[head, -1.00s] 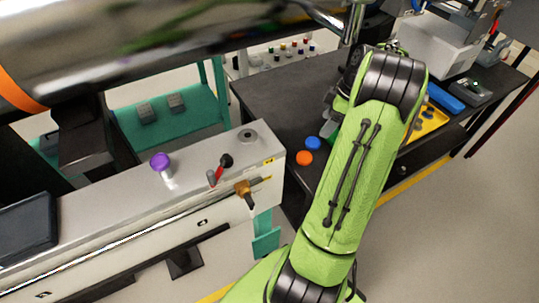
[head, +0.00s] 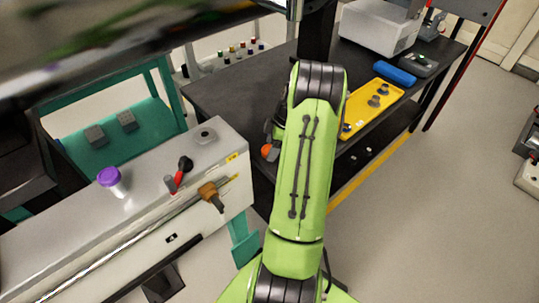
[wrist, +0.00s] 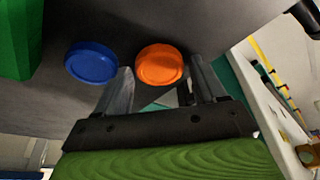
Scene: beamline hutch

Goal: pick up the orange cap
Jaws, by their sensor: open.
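The orange cap (wrist: 160,64) lies on the dark table in the wrist view, just beyond and between the fingertips of my gripper (wrist: 164,80). My gripper is open, and I cannot tell whether a finger touches the cap. A blue cap (wrist: 91,62) lies to the left of the orange one, outside the left finger. In the head view the orange cap (head: 268,152) shows at the left edge of my arm, partly covered. My arm hides most of the gripper there, and the blue cap is hidden.
A grey bench with a purple-capped vial (head: 112,182) and a brass valve (head: 211,194) stands left of the dark table (head: 232,95). A green object (wrist: 20,38) stands left of the caps.

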